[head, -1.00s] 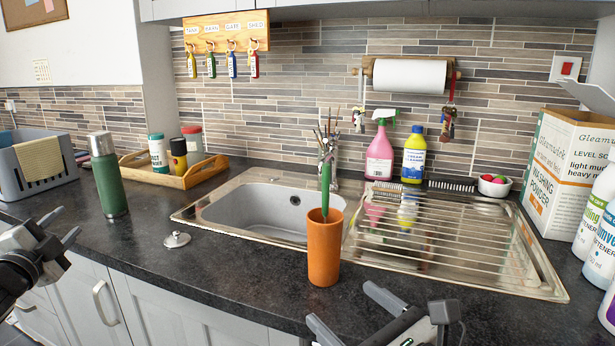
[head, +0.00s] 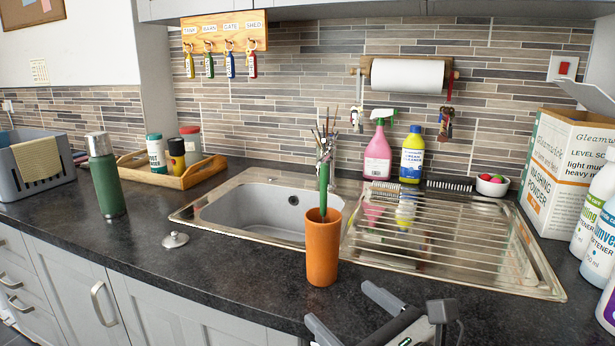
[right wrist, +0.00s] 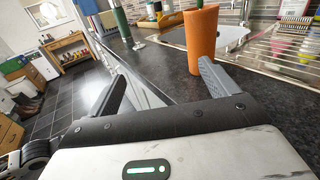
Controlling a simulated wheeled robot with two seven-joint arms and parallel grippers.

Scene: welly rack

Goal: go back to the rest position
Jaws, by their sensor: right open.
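My right gripper (head: 345,312) is open and empty at the front edge of the counter, low in the head view. Its two fingers also show in the right wrist view (right wrist: 160,88), with nothing between them. An orange cylindrical pot (head: 323,250) stands upright on the counter just beyond the gripper, apart from it in the head view. A green-handled tool (head: 324,190) stands upright in the pot. In the right wrist view the pot (right wrist: 201,32) is behind the right-hand finger. My left gripper is not in the head view.
A steel sink (head: 262,204) with a wire drainer (head: 440,235) lies behind the pot. A green flask (head: 106,178) and a sink plug (head: 174,240) stand to the left. A washing powder box (head: 570,170) and white bottles (head: 595,235) crowd the right. The counter's front left is clear.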

